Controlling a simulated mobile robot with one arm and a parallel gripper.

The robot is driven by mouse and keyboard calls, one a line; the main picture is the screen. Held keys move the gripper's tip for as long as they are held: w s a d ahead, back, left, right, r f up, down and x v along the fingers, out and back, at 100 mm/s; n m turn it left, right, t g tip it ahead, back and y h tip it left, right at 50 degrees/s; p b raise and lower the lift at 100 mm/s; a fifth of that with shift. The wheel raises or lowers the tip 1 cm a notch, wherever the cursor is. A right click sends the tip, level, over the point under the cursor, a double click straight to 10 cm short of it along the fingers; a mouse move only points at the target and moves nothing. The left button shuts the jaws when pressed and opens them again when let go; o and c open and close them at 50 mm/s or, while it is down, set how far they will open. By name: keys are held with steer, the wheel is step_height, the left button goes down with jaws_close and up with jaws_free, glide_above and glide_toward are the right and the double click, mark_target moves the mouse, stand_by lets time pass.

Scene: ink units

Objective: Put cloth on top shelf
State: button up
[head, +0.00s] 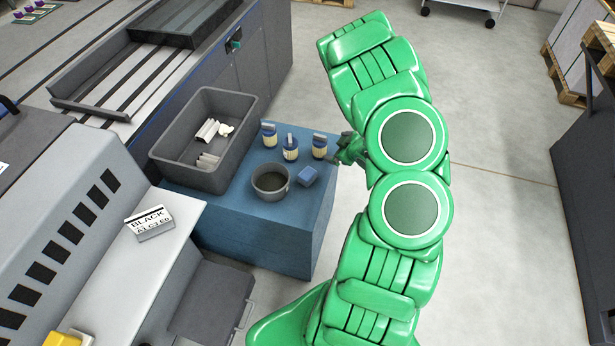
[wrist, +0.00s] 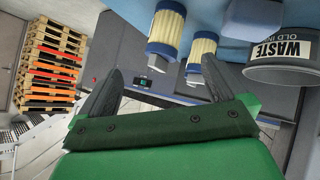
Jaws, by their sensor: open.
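A small blue folded block (head: 308,176), possibly the cloth, lies on the blue cabinet top (head: 240,205) beside a round grey tin. A similar blue shape (wrist: 256,12) shows at the top of the wrist view. A crumpled white piece (head: 225,130) lies in the grey bin; I cannot tell if it is cloth. My gripper (head: 345,150) is at the cabinet's right edge, close to the rightmost jar. In the wrist view, the two dark fingers of my gripper (wrist: 158,88) are spread apart with nothing between them. No top shelf can be made out.
The tin (head: 270,183) reads "WASTE OLD INK" in the wrist view (wrist: 285,72). The grey bin (head: 245,135) stands behind left. A printing machine (head: 60,220) fills the left; open floor lies right.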

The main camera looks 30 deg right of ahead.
steer(key=w+d+g+h, duration=0.2)
steer(key=w+d, duration=0.1)
step_height(320, 180, up, 3)
steer(key=m+g+y, duration=0.1)
steer(key=m+g, duration=0.1)
steer(key=g, duration=0.6)
glide_above(309, 174)
steer(key=shift+s+d+f, duration=0.1)
steer(key=shift+s+f, duration=0.05)
steer(key=shift+f, duration=6.45)
